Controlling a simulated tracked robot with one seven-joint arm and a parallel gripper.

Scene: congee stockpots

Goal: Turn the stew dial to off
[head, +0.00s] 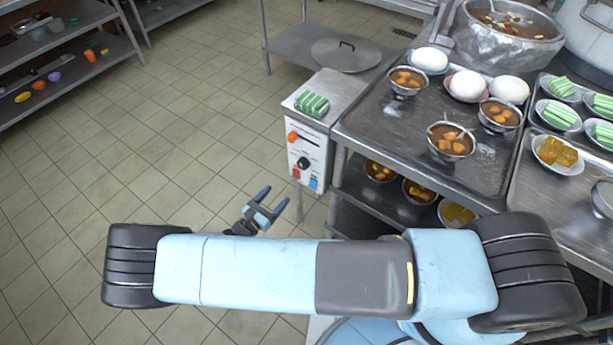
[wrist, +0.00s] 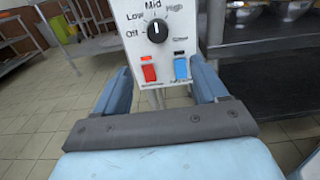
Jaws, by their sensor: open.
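The control panel is a white box front (head: 308,158) below a small metal counter. A black round dial (head: 303,163) is on it, and it shows larger in the wrist view (wrist: 157,31). Labels Off, Low, Mid and High run around it; another label to its right is too blurred to read. Its white mark appears to point up, near Mid. My gripper (head: 275,200) is open and empty, in front of the panel and apart from the dial. In the wrist view its fingers (wrist: 162,70) stand either side of the panel's lower part, below the dial.
A red switch (wrist: 149,72) and a blue switch (wrist: 181,68) sit below the dial. A green-striped stack (head: 312,103) lies on the counter. A steel table (head: 362,128) with bowls stands close right. The tiled floor (head: 150,130) left is clear.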

